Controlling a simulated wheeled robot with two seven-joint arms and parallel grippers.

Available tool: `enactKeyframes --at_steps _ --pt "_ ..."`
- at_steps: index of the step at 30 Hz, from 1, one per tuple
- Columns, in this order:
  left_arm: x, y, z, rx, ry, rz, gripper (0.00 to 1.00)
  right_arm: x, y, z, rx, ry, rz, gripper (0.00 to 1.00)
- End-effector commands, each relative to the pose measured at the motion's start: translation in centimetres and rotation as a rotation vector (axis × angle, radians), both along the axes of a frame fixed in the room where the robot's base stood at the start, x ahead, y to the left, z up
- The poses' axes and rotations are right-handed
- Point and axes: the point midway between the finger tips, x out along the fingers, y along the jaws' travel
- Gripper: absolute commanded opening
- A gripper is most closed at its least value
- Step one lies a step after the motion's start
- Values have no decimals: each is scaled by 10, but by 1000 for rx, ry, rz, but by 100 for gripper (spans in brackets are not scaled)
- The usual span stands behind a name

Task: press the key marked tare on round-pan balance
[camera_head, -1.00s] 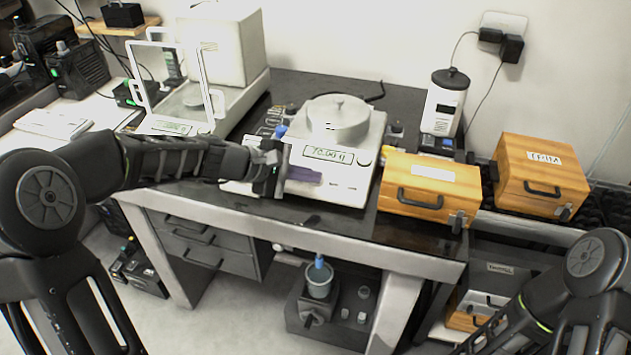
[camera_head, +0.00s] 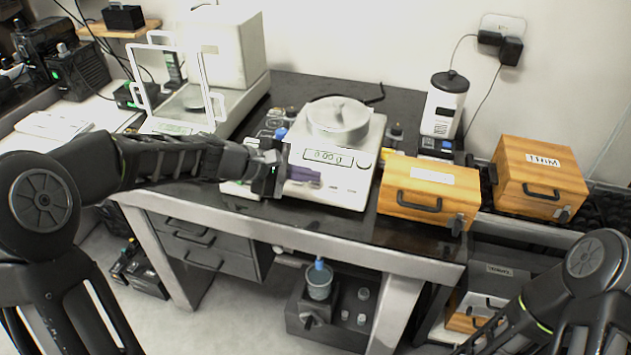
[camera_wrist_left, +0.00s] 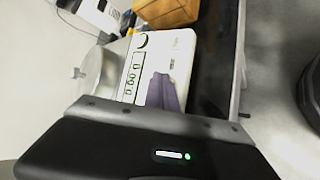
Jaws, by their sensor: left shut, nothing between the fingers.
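The round-pan balance (camera_head: 347,192) stands on the dark bench top, white, with a round lidded pan (camera_head: 338,118) on top. Its display (camera_head: 328,158) reads about 0.00 g. My left gripper (camera_head: 312,177) is shut and empty, its purple-grey fingertips in front of the balance's front panel, below the display. In the left wrist view the shut fingers (camera_wrist_left: 166,92) lie over the panel beside the display (camera_wrist_left: 132,76). They hide part of the panel, and I cannot read a tare mark or tell whether the tips touch a key. A round knob (camera_head: 364,163) shows right of the display.
Two wooden cases (camera_head: 428,190) (camera_head: 540,180) stand to the right. A white canister (camera_head: 445,104) is behind them. An enclosed balance (camera_head: 222,105) with a glass-doored frame stands at the back left. My right arm is at the lower right, its gripper out of view.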

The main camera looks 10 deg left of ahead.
Motion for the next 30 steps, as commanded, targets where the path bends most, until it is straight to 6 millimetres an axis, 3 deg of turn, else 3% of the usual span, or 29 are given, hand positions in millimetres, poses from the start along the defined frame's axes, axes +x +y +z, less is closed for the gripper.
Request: enactKeyframes --at_steps 11,24,30 --pt "-1 0 4 -1 0 -1 0 0 0 3 0 0 0 36" --pt "-12 1 43 -1 0 -1 0 0 0 31 0 0 0 36" --pt "-15 1 48 -1 1 -1 0 0 0 34 0 0 0 36"
